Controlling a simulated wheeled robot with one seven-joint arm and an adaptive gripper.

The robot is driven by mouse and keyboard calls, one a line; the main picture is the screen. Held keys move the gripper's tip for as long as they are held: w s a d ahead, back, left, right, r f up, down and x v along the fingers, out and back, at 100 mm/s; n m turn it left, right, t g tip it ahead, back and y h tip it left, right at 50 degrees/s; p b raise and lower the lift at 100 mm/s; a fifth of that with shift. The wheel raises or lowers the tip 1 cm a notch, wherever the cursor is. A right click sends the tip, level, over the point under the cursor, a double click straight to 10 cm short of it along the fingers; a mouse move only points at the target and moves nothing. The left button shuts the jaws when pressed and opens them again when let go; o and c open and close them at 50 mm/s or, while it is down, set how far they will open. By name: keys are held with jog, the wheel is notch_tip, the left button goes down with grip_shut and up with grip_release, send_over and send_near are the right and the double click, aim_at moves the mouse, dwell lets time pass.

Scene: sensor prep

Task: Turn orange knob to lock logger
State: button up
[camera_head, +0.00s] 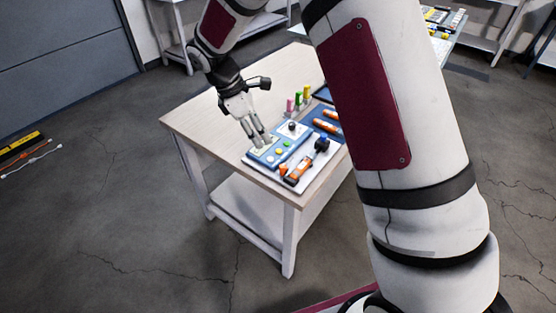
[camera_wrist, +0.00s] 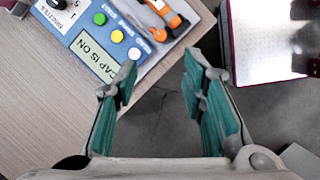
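The logger looks to be the blue panel box (camera_head: 268,156) on the table, partly hidden by my gripper in the head view. In the wrist view, the box (camera_wrist: 83,22) shows at the upper left with a "CAP IS ON" display (camera_wrist: 95,55), green, yellow and white buttons (camera_wrist: 117,36), and part of a black knob (camera_wrist: 57,4). I cannot make out an orange knob on it. My gripper (camera_wrist: 160,68) is open, with teal pads apart and nothing between them. In the head view, my gripper (camera_head: 258,138) is over the box's left end.
An orange-and-black tool (camera_head: 298,168) lies beside the box; its orange body (camera_wrist: 175,15) shows in the wrist view. More orange tools (camera_head: 326,126) and pink, green and yellow pieces (camera_head: 298,99) are farther back. The table's left part (camera_head: 205,112) is clear.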

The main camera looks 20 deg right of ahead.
aim_at(282, 166)
jog(key=x, duration=1.3)
jog(key=shift+f, duration=0.25)
grip_shut()
